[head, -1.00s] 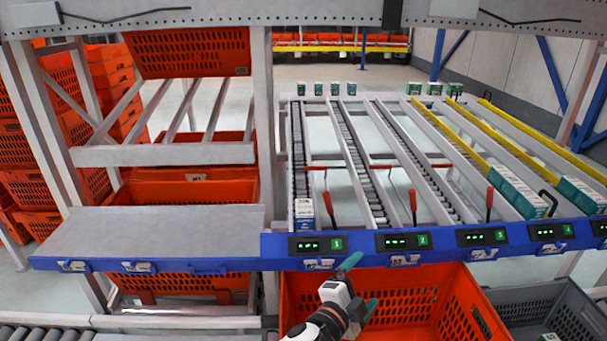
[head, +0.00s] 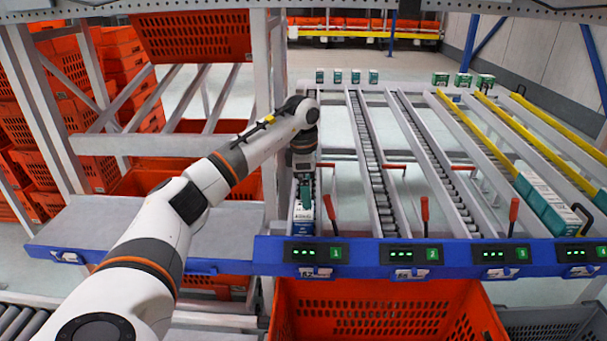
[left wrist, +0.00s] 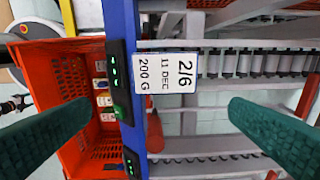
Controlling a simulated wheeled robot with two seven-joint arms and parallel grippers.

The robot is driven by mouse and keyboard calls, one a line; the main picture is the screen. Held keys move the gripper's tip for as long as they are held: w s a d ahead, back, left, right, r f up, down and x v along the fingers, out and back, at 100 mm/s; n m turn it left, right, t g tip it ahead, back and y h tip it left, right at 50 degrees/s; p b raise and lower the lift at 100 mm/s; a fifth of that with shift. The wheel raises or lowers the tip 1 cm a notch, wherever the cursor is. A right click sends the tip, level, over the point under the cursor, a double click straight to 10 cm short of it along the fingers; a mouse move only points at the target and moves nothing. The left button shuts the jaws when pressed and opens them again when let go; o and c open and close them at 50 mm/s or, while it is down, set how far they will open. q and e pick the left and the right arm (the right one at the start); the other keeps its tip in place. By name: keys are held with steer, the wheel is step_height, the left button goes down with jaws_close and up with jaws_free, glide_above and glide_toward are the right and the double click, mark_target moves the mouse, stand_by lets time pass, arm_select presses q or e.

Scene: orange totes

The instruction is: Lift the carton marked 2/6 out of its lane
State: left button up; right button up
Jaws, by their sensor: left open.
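The carton marked 2/6 (head: 301,222) stands at the front end of the leftmost roller lane, by the display marked 1. In the left wrist view its white top label (left wrist: 172,74) reads 2/6, 11 DEC, 200 G. My left gripper (head: 305,190) points down over this carton and hides part of it. In the left wrist view the green fingers of my left gripper (left wrist: 160,135) are wide apart. The label lies in the gap between them, toward the top of the picture, and neither finger touches it there. My right gripper is not in view.
A blue front rail (head: 360,255) with displays borders the lanes. Red levers (head: 329,206) stand between lanes. An orange tote (head: 390,310) sits below the rail, with several small cartons inside in the left wrist view (left wrist: 72,60). Green-white cartons (head: 545,205) fill a lane at right.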

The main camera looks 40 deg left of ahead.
mark_target(298, 210)
arm_select(q)
steer(key=shift+g+y, duration=0.4)
steer(key=a+f, duration=0.1)
steer(key=f, duration=0.2)
steer(key=a+f, duration=0.1)
steer(key=f, duration=0.6)
steer(key=shift+s+a+f, duration=0.35)
steer(key=shift+a, duration=0.05)
steer(key=shift+c, duration=0.3)
steer(key=c, duration=1.1)
step_height(298, 210, up, 12)
steer(key=p, duration=0.9)
steer(key=shift+f, duration=0.2)
steer(key=s+d, duration=0.5)
steer(key=s, duration=0.2)
steer(key=s+d+p, duration=0.1)
steer(key=s+d, duration=0.5)
steer(key=s+d+p, duration=0.1)
steer(key=s+d, duration=0.5)
steer(key=s, duration=0.1)
steer(key=shift+s+d, duration=0.2)
steer(key=shift+s, duration=0.15)
